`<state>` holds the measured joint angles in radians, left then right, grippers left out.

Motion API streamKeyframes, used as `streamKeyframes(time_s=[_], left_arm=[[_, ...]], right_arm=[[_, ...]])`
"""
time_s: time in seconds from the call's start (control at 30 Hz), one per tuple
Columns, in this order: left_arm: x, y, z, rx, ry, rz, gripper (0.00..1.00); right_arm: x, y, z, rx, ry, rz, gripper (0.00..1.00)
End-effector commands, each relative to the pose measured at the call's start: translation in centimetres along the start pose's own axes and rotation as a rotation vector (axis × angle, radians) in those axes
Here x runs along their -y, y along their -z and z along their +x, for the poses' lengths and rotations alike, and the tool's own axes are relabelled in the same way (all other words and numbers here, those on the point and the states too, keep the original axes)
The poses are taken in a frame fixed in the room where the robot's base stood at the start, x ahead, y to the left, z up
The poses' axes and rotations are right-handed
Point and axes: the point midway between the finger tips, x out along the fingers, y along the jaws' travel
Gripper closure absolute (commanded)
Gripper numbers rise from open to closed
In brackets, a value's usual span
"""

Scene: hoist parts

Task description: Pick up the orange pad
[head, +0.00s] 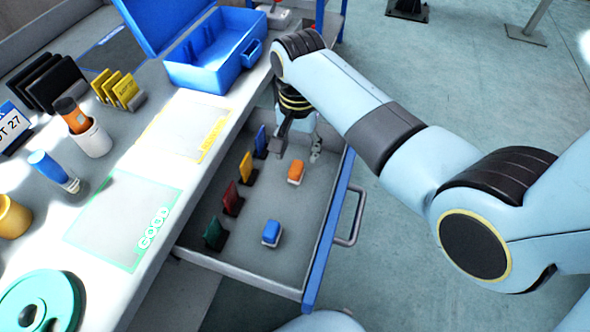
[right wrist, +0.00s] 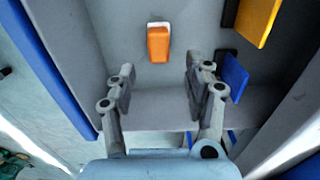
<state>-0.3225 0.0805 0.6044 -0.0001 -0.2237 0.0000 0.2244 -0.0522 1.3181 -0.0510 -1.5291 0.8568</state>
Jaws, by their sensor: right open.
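The orange pad (head: 296,172) is a small block with a white base, lying on the floor of the open grey drawer (head: 262,262). In the right wrist view the orange pad (right wrist: 158,44) lies beyond the fingertips, roughly between their lines. My right gripper (head: 298,148) is over the far end of the drawer, just behind the pad in the head view. In the right wrist view my right gripper (right wrist: 159,72) has its two fingers wide apart, with nothing between them. My left gripper is not in view.
A blue pad (head: 271,233) lies nearer in the drawer. Blue, yellow, red and green upright plates (head: 233,198) line its left side. The drawer's blue front (head: 325,240) bounds the right. A blue case (head: 215,58) stands on the worktop. Drawer floor around the orange pad is clear.

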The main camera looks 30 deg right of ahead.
Motion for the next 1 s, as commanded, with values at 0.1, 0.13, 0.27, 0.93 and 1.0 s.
streamKeyframes(time_s=[0.1,0.13,0.27,0.93,1.0], left_arm=[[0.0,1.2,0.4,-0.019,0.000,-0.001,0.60],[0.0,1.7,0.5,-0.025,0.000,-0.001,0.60],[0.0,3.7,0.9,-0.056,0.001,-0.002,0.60],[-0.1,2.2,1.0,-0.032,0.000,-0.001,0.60],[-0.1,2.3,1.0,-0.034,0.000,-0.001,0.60]], right_arm=[[-0.1,-0.5,1.8,0.003,-0.003,-0.001,0.48],[-0.1,-0.7,2.3,0.003,-0.003,-0.001,0.48],[0.0,-0.8,4.2,0.001,-0.002,-0.001,0.48],[0.0,-0.8,4.9,0.000,-0.001,-0.001,0.93],[0.0,-0.8,4.9,0.000,0.000,-0.001,0.99]])
